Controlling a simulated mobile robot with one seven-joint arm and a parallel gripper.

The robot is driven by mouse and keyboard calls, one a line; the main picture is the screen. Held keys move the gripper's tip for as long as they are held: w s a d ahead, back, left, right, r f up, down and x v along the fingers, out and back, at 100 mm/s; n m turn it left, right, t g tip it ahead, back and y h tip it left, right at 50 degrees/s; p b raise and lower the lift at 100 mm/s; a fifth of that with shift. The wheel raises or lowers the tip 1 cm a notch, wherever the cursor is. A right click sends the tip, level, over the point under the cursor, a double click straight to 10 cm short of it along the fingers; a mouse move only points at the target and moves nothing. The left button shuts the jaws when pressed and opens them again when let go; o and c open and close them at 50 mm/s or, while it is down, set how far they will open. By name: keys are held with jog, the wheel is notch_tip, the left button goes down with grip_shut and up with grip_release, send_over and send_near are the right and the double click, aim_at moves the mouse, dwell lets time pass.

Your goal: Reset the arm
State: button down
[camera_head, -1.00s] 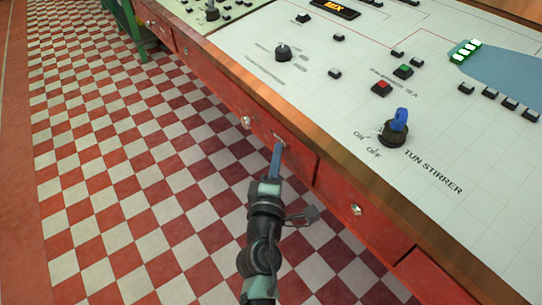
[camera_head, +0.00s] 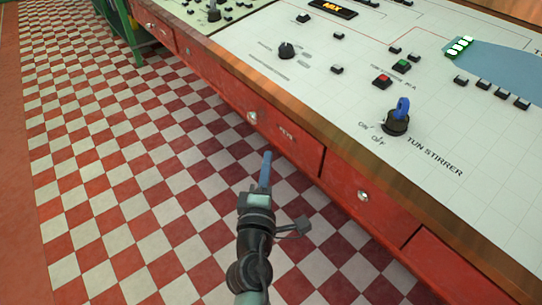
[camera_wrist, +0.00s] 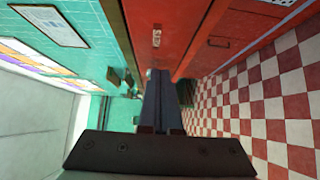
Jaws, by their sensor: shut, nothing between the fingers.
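My arm reaches up from the bottom of the head view. My gripper (camera_head: 266,158) is shut and empty, its blue fingers pressed together and pointing up in the picture. It is over the checkered floor, just short of the red drawer front of the console, and appears apart from it. In the wrist view my gripper (camera_wrist: 158,75) shows as dark fingers in the middle, with a red drawer front beyond and to the right.
The console top (camera_head: 330,110) has a copper-coloured edge, buttons and a black knob with a blue handle (camera_head: 402,106) labelled TUN STIRRER. Red drawers with round knobs (camera_head: 363,196) line its front. The red and white checkered floor (camera_head: 120,170) is clear to the left.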

jog(key=s+a, duration=0.1)
jog(key=s, duration=0.6)
notch_tip(320, 180, up, 28)
jog(key=w+d+m+t+h, duration=0.2)
jog(key=m+t, duration=0.2)
jog(key=m, duration=0.8)
jog(key=s+a+r+m+t+y, duration=0.15)
jog(key=s+r, duration=0.25)
jog(key=r, duration=0.4)
jog(key=s+r+m+t+y+p, duration=0.1)
jog(key=s+r+t+y, duration=0.1)
jog(key=s+r, duration=0.35)
jog(key=s+a+r+m+t+y, duration=0.1)
jog(key=s+r+m+t+y, duration=0.1)
jog(key=r, duration=0.8)
notch_tip(320, 180, up, 28)
jog(key=p, duration=2.9)
jog(key=shift+w+a, duration=0.2)
jog(key=shift+a, duration=0.05)
jog(key=shift+n, duration=0.25)
